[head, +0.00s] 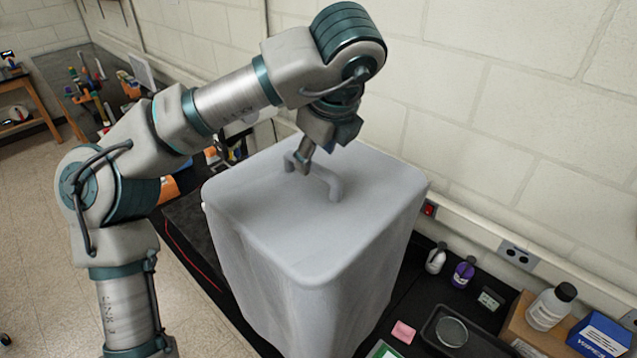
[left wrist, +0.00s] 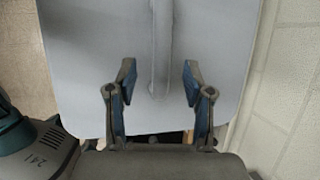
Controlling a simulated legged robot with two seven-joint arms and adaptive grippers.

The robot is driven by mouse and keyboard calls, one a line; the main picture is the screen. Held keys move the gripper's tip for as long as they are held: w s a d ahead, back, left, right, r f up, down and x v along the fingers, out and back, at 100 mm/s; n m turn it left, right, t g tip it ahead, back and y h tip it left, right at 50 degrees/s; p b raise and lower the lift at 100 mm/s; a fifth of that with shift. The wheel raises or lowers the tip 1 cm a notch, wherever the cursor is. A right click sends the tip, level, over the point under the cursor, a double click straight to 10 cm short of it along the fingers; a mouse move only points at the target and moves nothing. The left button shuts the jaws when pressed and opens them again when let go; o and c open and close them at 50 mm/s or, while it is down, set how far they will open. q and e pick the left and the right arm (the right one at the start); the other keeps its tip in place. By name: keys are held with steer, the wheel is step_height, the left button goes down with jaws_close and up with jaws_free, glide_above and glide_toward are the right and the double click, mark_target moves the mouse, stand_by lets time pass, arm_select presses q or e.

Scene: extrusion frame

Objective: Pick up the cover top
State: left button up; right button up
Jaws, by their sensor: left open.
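The cover top (head: 290,225) is a large grey box-shaped cover with rounded edges, standing upright on the black bench. A raised handle (head: 334,188) runs across its top. My left gripper (head: 304,158) points down at the handle's far end. In the left wrist view the gripper (left wrist: 157,85) is open, with its two blue-padded fingers on either side of the handle (left wrist: 161,45) and a gap visible on both sides. The cover's flat top (left wrist: 90,60) fills much of that view. My right gripper is not in view.
A white block wall (head: 520,110) stands close behind the cover. Bottles (head: 549,307), a black tray (head: 470,335) and a blue box (head: 600,338) are at the right. Other items crowd the bench at the left behind my arm.

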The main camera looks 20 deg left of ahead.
mark_target(317, 165)
arm_select(q)
steer(key=shift+w+f, duration=0.15)
steer(key=shift+f, duration=0.35)
steer(key=x, duration=0.4)
steer(key=shift+w+a+f+p, duration=0.25)
steer(key=shift+a+p, duration=0.1)
steer(key=shift+w+a+f, duration=0.15)
steer(key=shift+a+f, duration=0.05)
steer(key=shift+a, duration=0.1)
steer(key=shift+d+r, duration=0.15)
steer(key=shift+d, duration=0.2)
steer(key=c, duration=0.8)
steer(key=shift+d, duration=0.15)
jaws_close()
steer(key=shift+d, duration=0.15)
